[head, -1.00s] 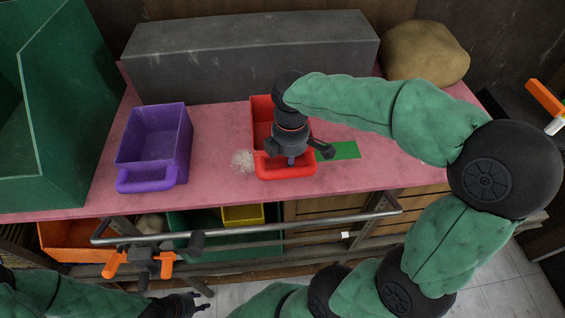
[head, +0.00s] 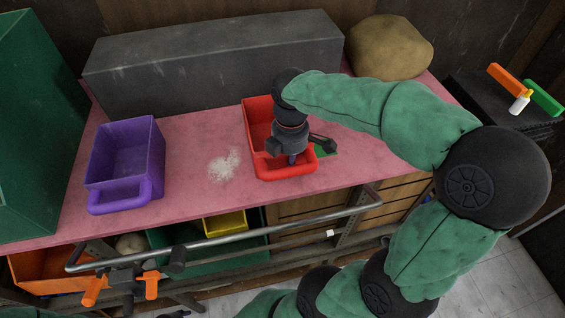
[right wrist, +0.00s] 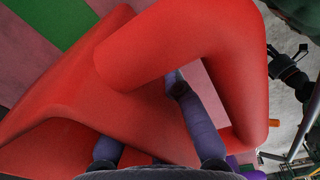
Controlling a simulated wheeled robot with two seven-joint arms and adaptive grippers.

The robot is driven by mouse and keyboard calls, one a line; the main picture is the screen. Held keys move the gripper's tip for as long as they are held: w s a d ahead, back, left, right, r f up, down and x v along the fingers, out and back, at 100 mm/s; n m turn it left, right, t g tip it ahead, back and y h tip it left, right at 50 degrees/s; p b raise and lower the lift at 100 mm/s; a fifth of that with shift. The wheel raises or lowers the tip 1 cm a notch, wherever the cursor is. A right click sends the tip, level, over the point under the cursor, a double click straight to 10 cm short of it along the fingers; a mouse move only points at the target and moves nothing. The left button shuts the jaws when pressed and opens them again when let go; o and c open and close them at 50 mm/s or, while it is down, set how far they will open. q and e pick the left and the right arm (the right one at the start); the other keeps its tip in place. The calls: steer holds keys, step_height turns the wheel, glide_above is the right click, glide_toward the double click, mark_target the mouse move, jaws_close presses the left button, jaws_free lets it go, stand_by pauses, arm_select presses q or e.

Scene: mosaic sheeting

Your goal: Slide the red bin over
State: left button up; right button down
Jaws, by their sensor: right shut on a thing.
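The red bin (head: 258,121) stands upright on the pink tabletop, its handle toward the front edge. It covers most of a green patch (head: 326,151), which shows only at its right side. My right gripper (head: 291,158) points down at the bin's front and is shut on its handle. In the right wrist view the fingers (right wrist: 160,140) sit around the red handle (right wrist: 190,45); the exact contact is partly hidden.
A purple bin (head: 125,160) stands at the left. A white granular pile (head: 223,166) lies between the bins. A long grey block (head: 215,62) lines the back, with a tan sack (head: 388,47) at its right. A metal rail (head: 220,238) runs along the table front.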

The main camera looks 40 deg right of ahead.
steer(key=shift+s+d+b, duration=0.35)
steer(key=shift+s+d, duration=0.45)
steer(key=shift+d, duration=0.5)
steer(key=shift+s+d+b, duration=0.4)
steer(key=shift+s+d, duration=0.4)
steer(key=shift+d, duration=0.5)
steer(key=shift+s+d+b, duration=0.35)
steer(key=shift+s+d, duration=0.45)
steer(key=shift+d, duration=0.5)
steer(key=c, duration=1.3)
jaws_free()
step_height(320, 180, up, 12)
steer(key=shift+r, duration=0.1)
